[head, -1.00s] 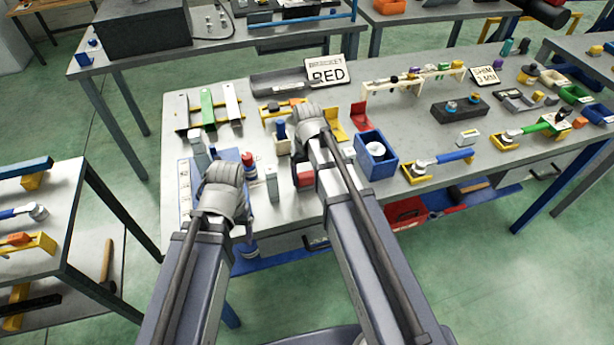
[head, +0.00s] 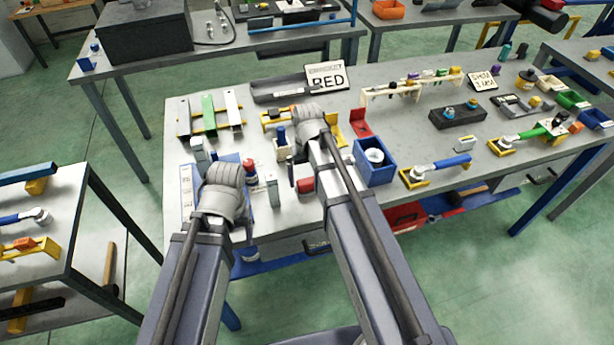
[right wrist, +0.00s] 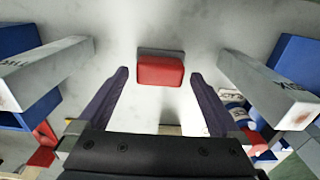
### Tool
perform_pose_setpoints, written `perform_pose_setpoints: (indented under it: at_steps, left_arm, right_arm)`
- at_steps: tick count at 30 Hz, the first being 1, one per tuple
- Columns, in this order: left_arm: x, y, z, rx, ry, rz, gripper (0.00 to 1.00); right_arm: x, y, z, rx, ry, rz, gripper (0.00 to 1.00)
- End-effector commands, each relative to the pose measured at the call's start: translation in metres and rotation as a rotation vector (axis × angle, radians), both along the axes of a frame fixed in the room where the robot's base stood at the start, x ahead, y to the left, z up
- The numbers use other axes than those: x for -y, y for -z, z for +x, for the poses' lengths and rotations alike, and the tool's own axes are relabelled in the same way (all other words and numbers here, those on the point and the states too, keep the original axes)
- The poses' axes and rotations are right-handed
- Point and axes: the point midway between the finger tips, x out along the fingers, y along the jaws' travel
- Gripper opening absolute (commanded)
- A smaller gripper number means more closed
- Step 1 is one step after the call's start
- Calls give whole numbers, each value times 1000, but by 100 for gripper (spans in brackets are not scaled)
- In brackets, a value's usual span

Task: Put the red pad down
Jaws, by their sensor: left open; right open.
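The red pad (right wrist: 160,72) sits on a thin grey base on the pale tabletop in the right wrist view. It also shows in the head view (head: 306,185), near the table's front edge beside my right arm. My right gripper (right wrist: 158,84) is open. Its two dark fingers stand apart on either side of the pad's near end, with gaps at both sides, and the pad is not gripped. My left gripper (head: 222,190) is over the table's front left, open; its fingers are mostly hidden by the wrist.
Upright grey blocks (right wrist: 50,72) (right wrist: 268,88) flank the right gripper. A blue box (head: 374,168) holding a white round part stands right of my right arm. The worktable (head: 440,150) is crowded with tools and brackets. Bare tabletop lies around the pad.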

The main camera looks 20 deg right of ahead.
Motion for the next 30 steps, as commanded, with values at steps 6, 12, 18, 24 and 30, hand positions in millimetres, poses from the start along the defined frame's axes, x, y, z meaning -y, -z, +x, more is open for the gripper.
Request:
perform_pose_setpoints:
  at_steps: [6, 12, 18, 24, 30]
  left_arm:
    - [0, -40, 0, 0, 1, 0, 74]
    - [0, -71, 0, 0, 2, 0, 74]
    - [0, -94, 0, 0, 1, 0, 74]
    - [0, -99, 0, 0, 1, 0, 74]
    - [0, -98, 0, 0, 1, 0, 74]
  right_arm:
    - [0, -40, 0, 0, 0, 0, 100]
    - [0, -71, 0, 0, 0, 0, 100]
    - [0, -94, 0, 0, 0, 0, 100]
    - [0, -99, 0, 0, 0, 0, 100]
    - [0, -98, 0, 0, 0, 0, 100]
